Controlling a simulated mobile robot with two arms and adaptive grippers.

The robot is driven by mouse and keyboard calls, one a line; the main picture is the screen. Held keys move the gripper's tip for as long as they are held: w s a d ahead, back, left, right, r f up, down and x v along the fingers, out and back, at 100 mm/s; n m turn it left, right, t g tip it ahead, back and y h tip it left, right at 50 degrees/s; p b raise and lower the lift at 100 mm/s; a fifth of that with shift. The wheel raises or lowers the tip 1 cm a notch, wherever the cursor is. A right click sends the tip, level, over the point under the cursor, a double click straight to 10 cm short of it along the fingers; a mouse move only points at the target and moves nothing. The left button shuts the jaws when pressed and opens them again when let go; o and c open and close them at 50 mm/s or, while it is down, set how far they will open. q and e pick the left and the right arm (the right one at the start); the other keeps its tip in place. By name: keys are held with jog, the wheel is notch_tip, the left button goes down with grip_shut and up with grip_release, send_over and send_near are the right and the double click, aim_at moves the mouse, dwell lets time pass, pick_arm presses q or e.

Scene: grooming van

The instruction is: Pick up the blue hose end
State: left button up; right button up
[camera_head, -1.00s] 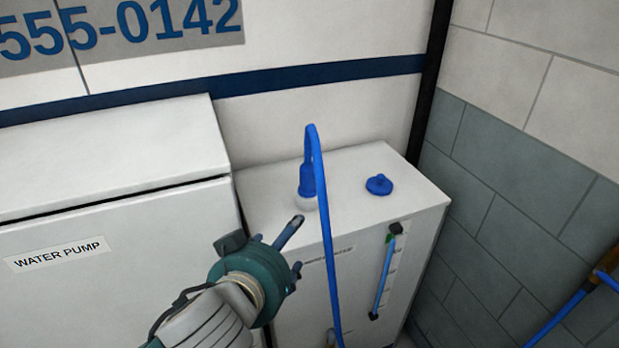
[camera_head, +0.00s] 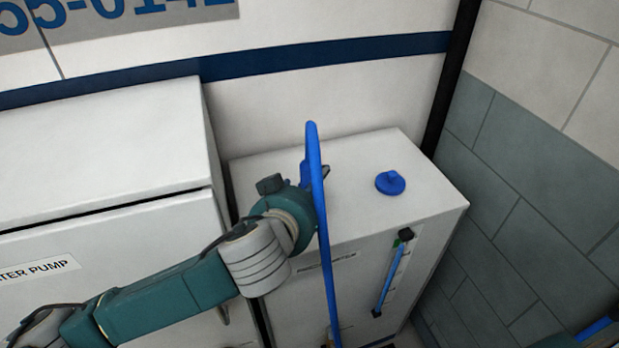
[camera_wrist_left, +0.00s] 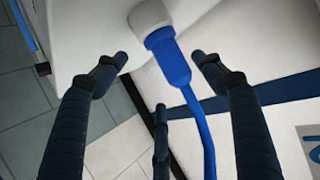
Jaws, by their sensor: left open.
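The blue hose (camera_head: 325,240) rises in front of the white tank and arches over my left gripper (camera_head: 318,178). In the head view the gripper and hose hide most of the hose end on the tank top. In the left wrist view the blue hose end (camera_wrist_left: 168,58) sits on a pale round neck, with the hose running down from it. My left gripper (camera_wrist_left: 158,66) is open, its dark fingers on either side of the hose end, with gaps visible. Contact is not seen. My right gripper is not in view.
The white tank (camera_head: 370,155) carries a blue cap (camera_head: 390,182) on top and a blue level tube (camera_head: 388,280) on its front. A white water pump cabinet (camera_head: 100,150) stands to the left. A tiled wall (camera_head: 540,190) bounds the right side.

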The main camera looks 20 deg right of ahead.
aim_at(305, 178)
pick_arm(q)
jog(key=x, duration=0.1)
jog(key=p+x, duration=0.1)
jog(key=x, duration=0.1)
jog(key=p+x, duration=0.1)
jog(key=shift+w+a+r, duration=0.1)
jog(key=shift+w+a, duration=0.1)
jog(key=shift+w, duration=0.25)
jog(key=shift+w+d+f, duration=0.15)
jog(key=shift+w+f, duration=0.1)
jog(key=c, duration=0.5)
jog(key=shift+r, duration=0.15)
jog(key=c, duration=1)
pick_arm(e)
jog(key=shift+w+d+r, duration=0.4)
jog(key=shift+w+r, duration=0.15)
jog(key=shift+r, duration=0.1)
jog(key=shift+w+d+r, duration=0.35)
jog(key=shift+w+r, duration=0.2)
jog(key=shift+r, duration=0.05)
pick_arm(q)
jog(key=shift+r, duration=0.1)
